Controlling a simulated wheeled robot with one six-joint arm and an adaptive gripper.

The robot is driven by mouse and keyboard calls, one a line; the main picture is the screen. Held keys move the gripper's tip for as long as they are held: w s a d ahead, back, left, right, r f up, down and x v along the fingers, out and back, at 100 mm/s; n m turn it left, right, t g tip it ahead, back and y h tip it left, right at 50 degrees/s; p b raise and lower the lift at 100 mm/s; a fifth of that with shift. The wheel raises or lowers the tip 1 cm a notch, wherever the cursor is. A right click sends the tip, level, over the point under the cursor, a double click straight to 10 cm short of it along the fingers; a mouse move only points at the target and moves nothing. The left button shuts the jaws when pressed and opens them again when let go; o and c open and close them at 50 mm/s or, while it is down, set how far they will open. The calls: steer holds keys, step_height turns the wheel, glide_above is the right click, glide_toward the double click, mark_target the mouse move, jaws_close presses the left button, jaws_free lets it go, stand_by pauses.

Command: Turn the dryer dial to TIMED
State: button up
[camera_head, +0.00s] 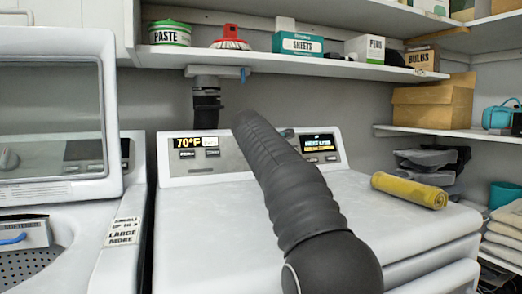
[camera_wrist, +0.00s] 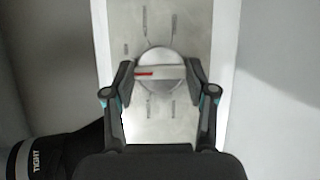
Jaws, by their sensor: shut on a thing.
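The white dryer (camera_head: 205,245) stands in the middle of the head view with its control panel (camera_head: 228,169) at the back. My arm hides the dial there. In the wrist view the round pale dial (camera_wrist: 160,55) sits on the metal panel, with a raised bar across it and a red mark at the bar's left end. Grey marks lie around it, too blurred to read. My gripper (camera_wrist: 160,72) has one finger on each side of the dial and is shut on it, across the bar's ends. In the head view the gripper is mostly hidden behind my arm.
A yellow roll (camera_head: 409,190) lies on the dryer top at right. A shelf (camera_head: 290,63) with several boxes runs above the panel. A black hose (camera_head: 206,105) hangs behind the dryer. A washer with a raised lid (camera_head: 108,110) stands at left.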

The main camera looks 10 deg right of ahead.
steer(key=shift+m, duration=0.5)
steer(key=shift+r, duration=0.1)
steer(key=o, duration=1.2)
steer(key=shift+c, duration=0.2)
steer(key=shift+s, duration=0.1)
steer(key=v, duration=1.1)
steer(key=shift+s+r, duration=0.25)
steer(key=shift+r, duration=0.05)
steer(key=shift+a, duration=0.15)
